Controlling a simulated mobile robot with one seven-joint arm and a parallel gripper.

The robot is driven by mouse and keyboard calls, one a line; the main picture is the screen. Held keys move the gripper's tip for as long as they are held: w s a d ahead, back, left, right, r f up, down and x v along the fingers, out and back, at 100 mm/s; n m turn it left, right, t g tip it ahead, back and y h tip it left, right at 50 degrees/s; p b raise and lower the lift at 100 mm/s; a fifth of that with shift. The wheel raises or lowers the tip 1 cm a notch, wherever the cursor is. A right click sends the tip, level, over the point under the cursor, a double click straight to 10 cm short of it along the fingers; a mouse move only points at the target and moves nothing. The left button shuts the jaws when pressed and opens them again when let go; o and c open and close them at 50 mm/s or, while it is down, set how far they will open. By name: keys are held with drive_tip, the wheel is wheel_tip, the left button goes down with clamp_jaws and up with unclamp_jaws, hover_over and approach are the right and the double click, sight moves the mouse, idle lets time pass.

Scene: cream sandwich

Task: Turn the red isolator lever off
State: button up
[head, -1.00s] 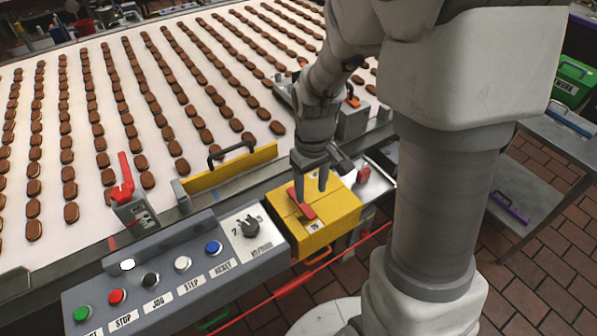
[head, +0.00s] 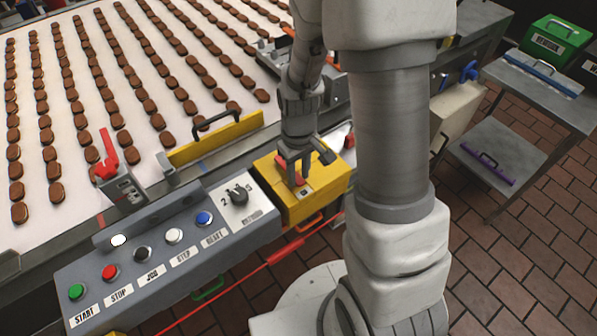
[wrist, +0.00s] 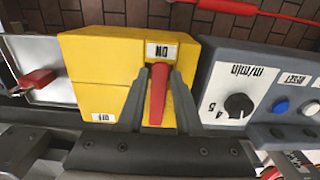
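The yellow isolator box (head: 325,183) stands at the right end of the grey control panel. Its red lever (wrist: 157,95) points to the ON label (wrist: 162,51) in the wrist view. The OFF label (wrist: 103,117) is on another edge of the box face. My gripper (wrist: 161,76) is down at the box, with one finger on each side of the lever. The fingers look open, with only narrow gaps to the lever; any contact is hard to judge. In the head view, my gripper (head: 294,172) partly hides the lever.
The grey panel (head: 150,285) carries coloured buttons and a black knob (head: 237,196). A yellow guard with a black handle (head: 215,138) stands behind it by the biscuit conveyor (head: 75,110). A red cord (head: 265,262) runs in front. Another red-handled device (wrist: 38,80) is beside the box.

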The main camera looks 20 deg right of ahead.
clamp_jaws()
idle(1.1)
